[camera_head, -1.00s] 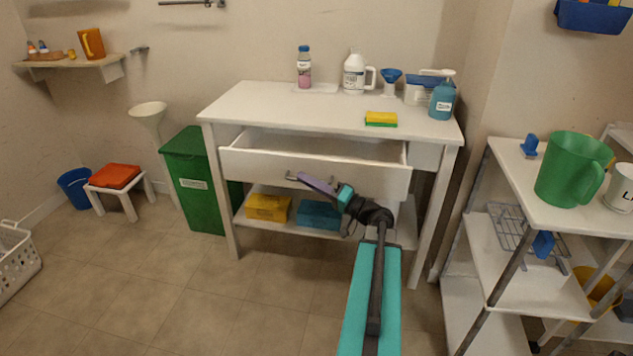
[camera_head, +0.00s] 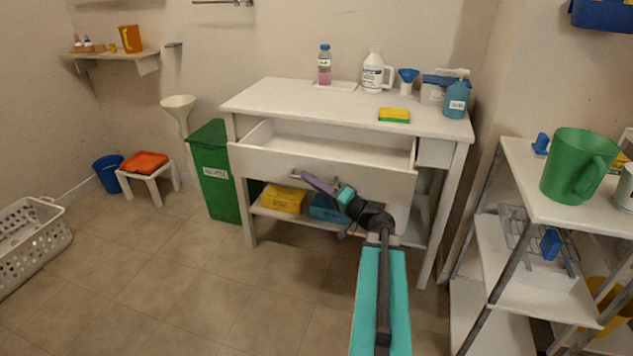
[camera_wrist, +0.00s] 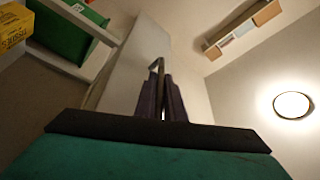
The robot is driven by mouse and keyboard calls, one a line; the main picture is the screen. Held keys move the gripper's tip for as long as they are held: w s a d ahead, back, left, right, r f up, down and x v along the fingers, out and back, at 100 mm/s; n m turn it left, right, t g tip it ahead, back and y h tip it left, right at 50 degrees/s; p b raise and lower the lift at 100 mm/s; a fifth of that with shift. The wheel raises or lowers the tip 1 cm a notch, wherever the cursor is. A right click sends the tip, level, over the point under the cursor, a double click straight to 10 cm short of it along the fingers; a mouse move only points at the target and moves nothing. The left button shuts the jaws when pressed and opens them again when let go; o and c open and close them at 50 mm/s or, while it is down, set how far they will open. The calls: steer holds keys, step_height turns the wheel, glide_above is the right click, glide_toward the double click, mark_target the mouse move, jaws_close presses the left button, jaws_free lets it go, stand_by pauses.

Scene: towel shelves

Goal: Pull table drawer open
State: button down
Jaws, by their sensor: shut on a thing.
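The white table (camera_head: 262,98) stands against the wall. Its drawer (camera_head: 270,166) is pulled partly out, and the bare inside shows behind the front panel. My gripper (camera_head: 306,178) is at the drawer front, shut on the drawer's grey bar handle (camera_head: 294,176). In the wrist view, the dark fingers of my gripper (camera_wrist: 161,98) close around the metal handle (camera_wrist: 156,66), with the white drawer front (camera_wrist: 128,62) to their left. The handle's right part is hidden behind my gripper.
A yellow box (camera_head: 283,198) and a blue box (camera_head: 325,208) sit on the lower shelf. A green bin (camera_head: 214,184) is left of the table. A shelf rack (camera_head: 520,175) stands close at right. A white basket (camera_head: 35,240) is far left. The floor in front is clear.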

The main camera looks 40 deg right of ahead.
steer(key=c, duration=2.1)
jaws_free()
steer(key=shift+s+d, duration=0.1)
steer(key=shift+s, duration=0.05)
steer(key=shift+p+v, duration=0.5)
steer(key=shift+v, duration=6.3)
